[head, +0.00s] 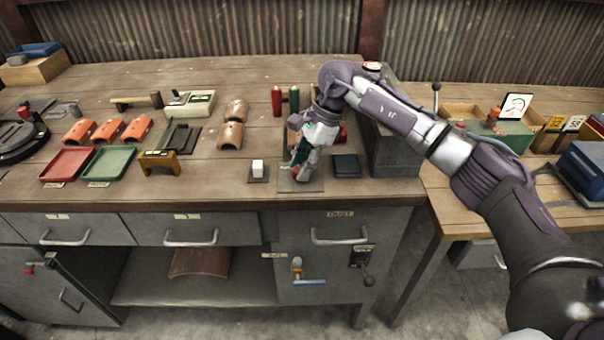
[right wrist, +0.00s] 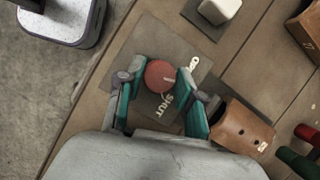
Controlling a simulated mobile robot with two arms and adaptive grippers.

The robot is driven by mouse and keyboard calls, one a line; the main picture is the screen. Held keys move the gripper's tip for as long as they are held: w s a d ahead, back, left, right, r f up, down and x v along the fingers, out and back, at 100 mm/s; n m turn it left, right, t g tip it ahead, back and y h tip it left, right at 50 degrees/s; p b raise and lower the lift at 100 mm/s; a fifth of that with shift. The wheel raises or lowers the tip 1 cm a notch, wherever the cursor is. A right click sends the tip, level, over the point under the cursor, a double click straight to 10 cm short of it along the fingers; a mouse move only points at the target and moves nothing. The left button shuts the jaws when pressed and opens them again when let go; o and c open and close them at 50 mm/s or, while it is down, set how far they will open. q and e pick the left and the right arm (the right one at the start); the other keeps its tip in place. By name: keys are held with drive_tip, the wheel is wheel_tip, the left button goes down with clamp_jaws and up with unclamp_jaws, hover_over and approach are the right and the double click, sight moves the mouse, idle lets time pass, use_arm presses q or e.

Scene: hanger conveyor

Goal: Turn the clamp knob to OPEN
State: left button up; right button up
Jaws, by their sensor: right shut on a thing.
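The clamp knob (right wrist: 160,75) is a round red knob with a pale pointer mark, on a dark grey plate (right wrist: 140,52). The word SHUT is on the plate below the knob in the right wrist view. My right gripper (right wrist: 160,80) is shut on the knob, with a teal finger on each side. In the head view my right gripper (head: 301,165) reaches down over the plate (head: 300,187) at the bench's front edge and hides most of the knob. My left gripper is out of view.
A white block (head: 258,167) on a small pad stands left of the plate, and a dark square pad (head: 346,165) lies right. Curved brown tiles (head: 230,136) and red and green bottles (head: 276,101) stand behind. A grey metal box (head: 398,150) is under my forearm.

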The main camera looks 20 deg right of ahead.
drive_tip(key=shift+w+f+n+g+b, duration=0.1)
drive_tip(key=shift+n+g+b, duration=0.5)
drive_tip(key=shift+n, duration=0.6)
drive_tip(key=shift+n+g+h+b, duration=0.3)
drive_tip(key=shift+n+b, duration=0.35)
drive_tip(key=shift+n, duration=0.65)
drive_tip(key=o, duration=1.1)
drive_tip(key=v, duration=1.2)
drive_tip(key=shift+w+a, duration=0.1)
drive_tip(key=shift+w, duration=0.1)
